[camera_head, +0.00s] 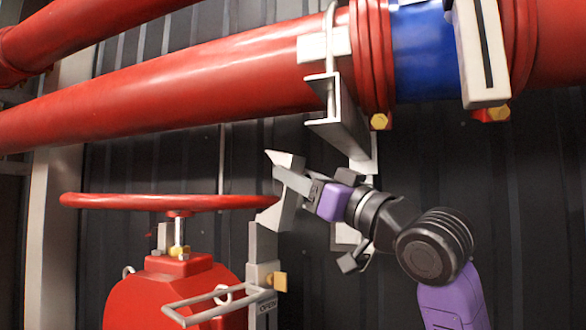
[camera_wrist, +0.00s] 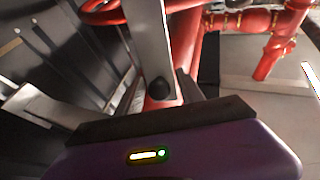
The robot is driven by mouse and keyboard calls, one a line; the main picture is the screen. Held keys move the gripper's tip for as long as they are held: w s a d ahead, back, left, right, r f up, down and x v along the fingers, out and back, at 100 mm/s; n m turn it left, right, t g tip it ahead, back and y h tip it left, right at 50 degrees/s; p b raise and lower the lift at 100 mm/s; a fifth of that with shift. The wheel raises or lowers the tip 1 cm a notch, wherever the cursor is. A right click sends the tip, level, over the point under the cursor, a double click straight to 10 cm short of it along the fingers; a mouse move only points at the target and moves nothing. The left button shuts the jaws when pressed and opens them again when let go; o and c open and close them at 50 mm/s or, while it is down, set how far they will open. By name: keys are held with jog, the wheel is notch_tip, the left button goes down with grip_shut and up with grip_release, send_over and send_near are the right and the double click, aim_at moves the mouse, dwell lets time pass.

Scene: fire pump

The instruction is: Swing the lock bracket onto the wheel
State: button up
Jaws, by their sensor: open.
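The red handwheel (camera_head: 170,201) lies flat on top of the red valve body (camera_head: 170,290) at the left in the head view. My gripper (camera_head: 274,186) is open at the bracket's upper end, just right of the rim. In the wrist view a grey bar (camera_wrist: 151,40) with a dark round knob (camera_wrist: 160,90) shows in front of my palm. I cannot tell whether my fingers touch the bracket. The wheel (camera_wrist: 103,11) shows behind it.
A large red pipe (camera_head: 200,85) with a blue section (camera_head: 425,50) crosses above my arm. A grey hanger bracket (camera_head: 340,115) hangs from it close above my gripper. A dark ribbed wall (camera_head: 520,180) stands behind. A yellow tab (camera_head: 277,281) juts from the upright.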

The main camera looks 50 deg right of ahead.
jog(key=shift+x, duration=0.75)
grip_shut()
